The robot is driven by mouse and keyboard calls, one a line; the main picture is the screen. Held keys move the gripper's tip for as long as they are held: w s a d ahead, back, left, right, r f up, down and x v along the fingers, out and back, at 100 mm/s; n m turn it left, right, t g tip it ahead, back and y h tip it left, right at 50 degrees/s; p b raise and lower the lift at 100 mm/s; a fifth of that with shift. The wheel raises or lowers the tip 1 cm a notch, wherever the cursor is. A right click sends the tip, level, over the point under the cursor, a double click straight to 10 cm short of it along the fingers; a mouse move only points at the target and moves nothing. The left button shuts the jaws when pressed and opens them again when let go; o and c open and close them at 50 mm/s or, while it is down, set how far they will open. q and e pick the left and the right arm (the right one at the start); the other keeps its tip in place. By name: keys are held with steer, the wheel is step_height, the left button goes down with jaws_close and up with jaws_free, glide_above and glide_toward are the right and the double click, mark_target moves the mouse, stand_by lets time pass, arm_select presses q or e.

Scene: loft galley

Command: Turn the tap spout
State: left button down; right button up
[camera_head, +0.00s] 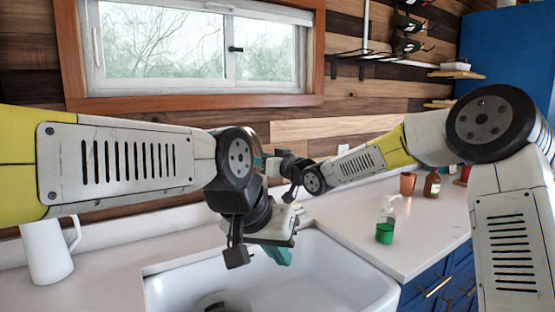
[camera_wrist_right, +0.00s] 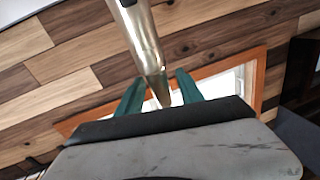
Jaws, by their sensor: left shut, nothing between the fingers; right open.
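The tap spout (camera_wrist_right: 143,38) is a shiny metal tube that comes down from the top of the right wrist view. Its tapered end lies between the two green fingers of my right gripper (camera_wrist_right: 161,78), which is open. The fingers stand apart on either side; I cannot tell whether either one touches it. In the head view the tap is hidden behind my arms, and my right gripper is largely hidden there too. My left gripper (camera_head: 280,256) is shut and empty, pointing down over the white sink (camera_head: 335,268).
A white jug (camera_head: 46,252) stands left of the sink. A soap bottle with green liquid (camera_head: 385,222), a brown bottle (camera_head: 432,184) and a terracotta cup (camera_head: 407,184) stand on the right counter (camera_head: 345,222). A window (camera_head: 190,45) is behind.

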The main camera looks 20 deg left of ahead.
jaws_close()
stand_by(1.4)
